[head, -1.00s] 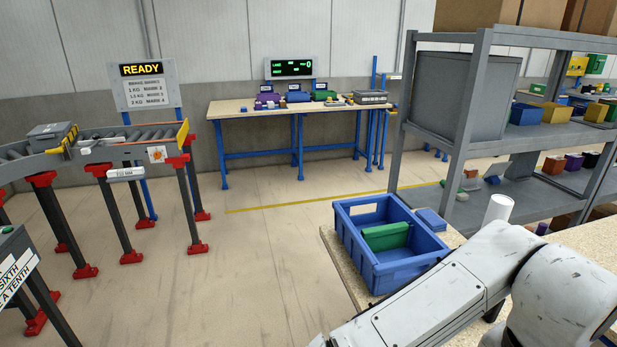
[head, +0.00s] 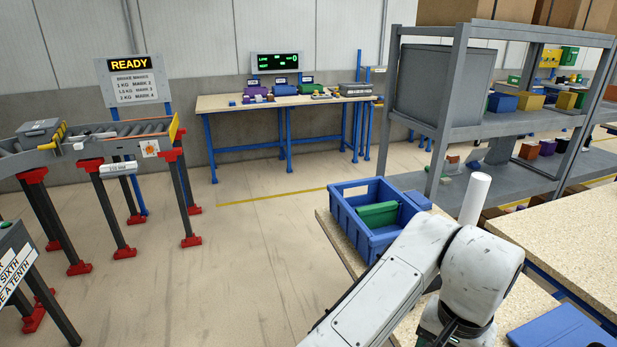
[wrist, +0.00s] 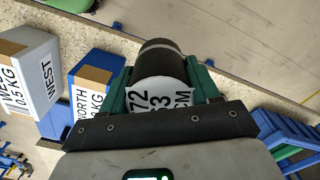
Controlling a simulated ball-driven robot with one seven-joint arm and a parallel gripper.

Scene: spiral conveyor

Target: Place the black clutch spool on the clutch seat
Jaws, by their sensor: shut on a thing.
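In the wrist view, a black spool (wrist: 158,55) with a grey band and a white label bearing dark print sits between the two green fingers of my gripper (wrist: 160,78). The fingers are shut on its sides. The spool's far end points to the top of the picture, over a speckled surface. In the head view my arm shows at the lower right, but my gripper and the spool are out of sight. I cannot make out the clutch seat in either view.
A blue crate (head: 395,232) holding a green block (head: 378,214) stands on the speckled table. A white cylinder (head: 475,198) stands behind my arm. A grey shelf (head: 440,160) rises behind. A roller conveyor (head: 110,135) is at left. In the wrist view, boxes marked WEST (wrist: 28,78) and NORTH (wrist: 82,100) lie left.

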